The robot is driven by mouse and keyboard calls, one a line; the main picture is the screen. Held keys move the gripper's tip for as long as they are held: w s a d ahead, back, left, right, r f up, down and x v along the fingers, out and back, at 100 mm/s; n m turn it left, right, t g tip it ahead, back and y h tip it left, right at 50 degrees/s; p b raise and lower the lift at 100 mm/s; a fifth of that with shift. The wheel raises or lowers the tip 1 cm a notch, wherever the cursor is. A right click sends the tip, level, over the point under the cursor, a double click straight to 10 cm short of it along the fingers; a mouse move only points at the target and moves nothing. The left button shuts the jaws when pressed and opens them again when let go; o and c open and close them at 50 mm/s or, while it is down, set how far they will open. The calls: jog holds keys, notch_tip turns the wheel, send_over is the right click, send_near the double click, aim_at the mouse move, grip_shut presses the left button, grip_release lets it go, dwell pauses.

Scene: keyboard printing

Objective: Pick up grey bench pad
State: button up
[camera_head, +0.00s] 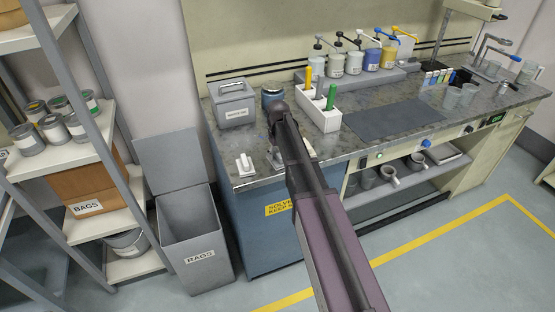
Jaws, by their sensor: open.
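The grey bench pad (393,120) is a flat, dark grey rectangle. It lies on the speckled worktop, right of the white holder, and nothing rests on it. My arm reaches up from the bottom of the picture over the left part of the bench. My gripper (279,112), at the arm's far end, is left of the pad and clear of it. It is open; its fingers are hard to make out, and I see nothing held in it.
A white holder (318,116) with coloured handles stands left of the pad. Pump bottles (354,62) line the shelf behind it. A grey lidded box (233,105) is at the worktop's left end. A rags bin (195,243) stands on the floor.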

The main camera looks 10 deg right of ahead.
aim_at(278, 153)
grip_shut()
jog(key=shift+r, duration=0.15)
notch_tip(278, 153, up, 3)
jog(key=p, duration=0.3)
jog(key=shift+r, duration=0.15)
jog(key=shift+s+r+p, duration=0.2)
jog(key=shift+s+p, duration=0.05)
jog(key=shift+p, duration=0.25)
jog(key=s+r+p, duration=0.1)
jog(key=s, duration=1.4)
jog(key=shift+s, duration=0.25)
